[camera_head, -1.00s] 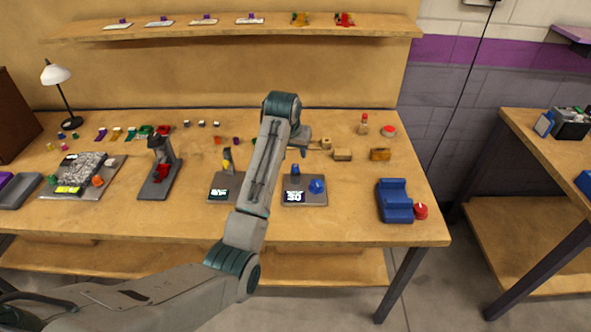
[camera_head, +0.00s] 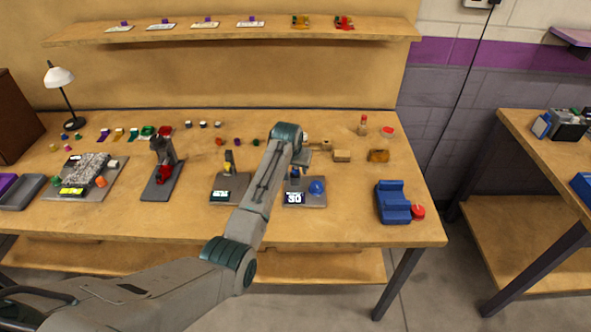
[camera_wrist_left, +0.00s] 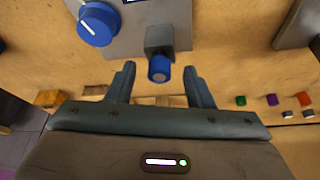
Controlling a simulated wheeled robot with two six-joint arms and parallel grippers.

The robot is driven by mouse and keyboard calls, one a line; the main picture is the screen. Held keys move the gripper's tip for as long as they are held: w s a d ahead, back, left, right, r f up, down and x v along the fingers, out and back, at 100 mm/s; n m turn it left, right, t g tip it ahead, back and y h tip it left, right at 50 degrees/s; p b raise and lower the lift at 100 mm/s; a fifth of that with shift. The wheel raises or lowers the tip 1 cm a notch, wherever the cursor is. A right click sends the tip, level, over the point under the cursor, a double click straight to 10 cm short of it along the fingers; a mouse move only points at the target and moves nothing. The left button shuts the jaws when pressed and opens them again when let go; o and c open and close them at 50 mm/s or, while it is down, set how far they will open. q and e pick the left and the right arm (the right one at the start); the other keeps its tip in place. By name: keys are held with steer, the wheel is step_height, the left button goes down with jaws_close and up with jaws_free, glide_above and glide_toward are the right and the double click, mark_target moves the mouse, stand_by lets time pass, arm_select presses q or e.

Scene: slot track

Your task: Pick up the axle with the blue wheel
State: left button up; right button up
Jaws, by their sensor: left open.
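A blue wheel-like cylinder (camera_wrist_left: 159,74) sits at a grey upright block (camera_wrist_left: 160,40) on the grey device. Its axle is not clearly visible. In the head view the blue piece (camera_head: 295,173) shows small at the back of the device plate (camera_head: 318,199), beside a blue dial (camera_head: 316,187) and a display reading 30. My left gripper (camera_head: 298,162) is above it, partly hidden by its own wrist. In the left wrist view the fingers (camera_wrist_left: 160,72) are open, one on each side of the blue cylinder, with gaps; nothing is held. My right gripper is out of view.
A second grey device (camera_head: 229,187) stands to the left. Wooden blocks (camera_head: 342,156) lie right of the gripper, and a blue cradle (camera_head: 393,203) with a red button (camera_head: 417,212) stands farther right. Several small wheels line the back. The table between the device and cradle is clear.

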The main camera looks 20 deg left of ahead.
mark_target(295, 169)
arm_select(q)
steer(key=c, duration=0.9)
jaws_close()
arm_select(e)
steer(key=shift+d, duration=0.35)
